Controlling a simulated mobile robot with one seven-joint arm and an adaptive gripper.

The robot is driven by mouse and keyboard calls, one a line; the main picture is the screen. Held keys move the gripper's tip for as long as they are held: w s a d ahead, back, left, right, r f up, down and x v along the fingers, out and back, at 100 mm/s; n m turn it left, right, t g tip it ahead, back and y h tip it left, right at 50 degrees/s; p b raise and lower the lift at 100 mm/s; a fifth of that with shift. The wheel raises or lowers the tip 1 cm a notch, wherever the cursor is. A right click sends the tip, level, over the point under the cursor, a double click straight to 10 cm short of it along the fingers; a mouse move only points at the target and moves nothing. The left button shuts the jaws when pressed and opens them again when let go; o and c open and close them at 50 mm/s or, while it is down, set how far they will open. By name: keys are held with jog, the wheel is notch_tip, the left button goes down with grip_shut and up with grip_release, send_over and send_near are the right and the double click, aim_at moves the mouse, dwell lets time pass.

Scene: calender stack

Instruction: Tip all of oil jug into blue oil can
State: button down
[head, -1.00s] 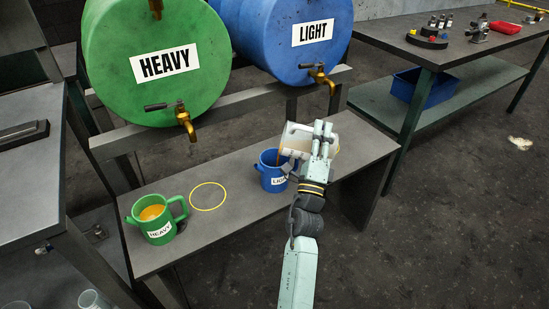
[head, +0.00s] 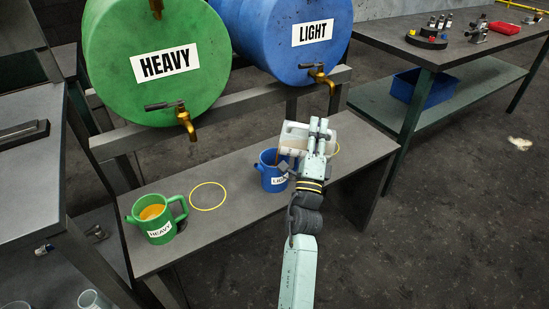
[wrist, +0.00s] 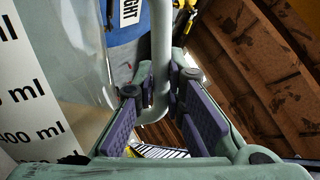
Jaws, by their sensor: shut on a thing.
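My gripper (head: 318,138) is shut on the handle of the oil jug (head: 295,138), a pale translucent jug. The jug is tipped onto its side, with its left end over the mouth of the blue oil can (head: 273,180). The can stands upright on the bench, labelled "LIGHT", its label partly hidden by my gripper. A little brown shows at the jug's lower left; how much oil is left is unclear. In the wrist view, the jug's wall with ml marks (wrist: 75,60) fills the left, and its handle (wrist: 160,60) passes between my purple finger pads.
A green "HEAVY" can (head: 158,222) with amber oil stands left on the bench (head: 230,225). A yellow ring marks an empty spot between the cans. Green and blue drums (head: 275,40) with brass taps lie behind.

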jog(key=shift+a+r+n+y, duration=0.35)
jog(key=shift+a+n+y, duration=0.05)
jog(key=shift+n, duration=0.3)
dwell(0.5)
jog(key=shift+b, duration=0.3)
